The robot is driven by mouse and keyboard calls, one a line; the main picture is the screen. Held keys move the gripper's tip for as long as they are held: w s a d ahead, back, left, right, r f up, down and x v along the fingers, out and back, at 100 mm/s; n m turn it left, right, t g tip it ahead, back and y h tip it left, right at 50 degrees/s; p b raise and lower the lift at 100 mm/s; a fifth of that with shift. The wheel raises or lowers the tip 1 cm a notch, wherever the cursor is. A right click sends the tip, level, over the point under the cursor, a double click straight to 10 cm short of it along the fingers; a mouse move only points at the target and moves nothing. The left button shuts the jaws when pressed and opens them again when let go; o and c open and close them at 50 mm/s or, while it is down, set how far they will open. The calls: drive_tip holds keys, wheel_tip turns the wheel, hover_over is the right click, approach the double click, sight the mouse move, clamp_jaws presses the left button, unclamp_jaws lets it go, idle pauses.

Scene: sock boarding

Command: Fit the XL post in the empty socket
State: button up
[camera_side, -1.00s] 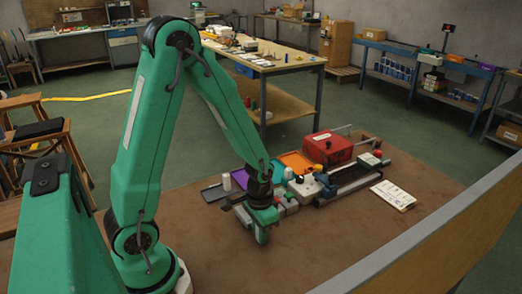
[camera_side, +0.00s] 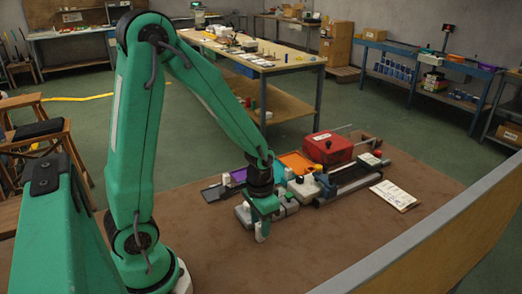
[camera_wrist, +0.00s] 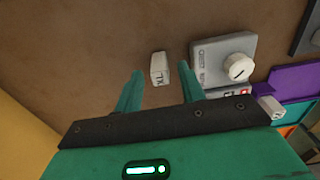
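The XL post (camera_wrist: 159,69), a small off-white block marked XL, shows in the wrist view against the brown mat. It lies between the fingertips of my gripper (camera_wrist: 158,77), with a gap on each side. My gripper is open and holds nothing. In the side view my gripper (camera_side: 262,212) points down over the mat, with a small whitish piece (camera_side: 261,231) at its lower end, likely the post. I cannot make out an empty socket in either view.
A grey block (camera_wrist: 208,72) with a round white knob stands right of the post. Beyond it is a purple tray (camera_wrist: 290,80). In the side view, a red box (camera_side: 327,147), an orange tray (camera_side: 297,162) and a white card (camera_side: 394,195) lie farther right. The front of the mat (camera_side: 330,240) is clear.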

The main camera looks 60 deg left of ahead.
drive_tip(key=shift+r, duration=4.35)
drive_tip(key=shift+r, duration=0.1)
drive_tip(key=r, duration=0.1)
wheel_tip(320, 180, up, 10)
drive_tip(key=t, duration=0.5)
hover_over(259, 225)
drive_tip(key=s+d, duration=0.3)
drive_tip(key=s, duration=0.3)
drive_tip(key=shift+s+a+r+t, duration=0.1)
drive_tip(key=shift+s+r+t, duration=0.2)
drive_tip(key=shift+s+r, duration=0.1)
drive_tip(key=shift+o, duration=0.5)
drive_tip(key=shift+w, duration=0.1)
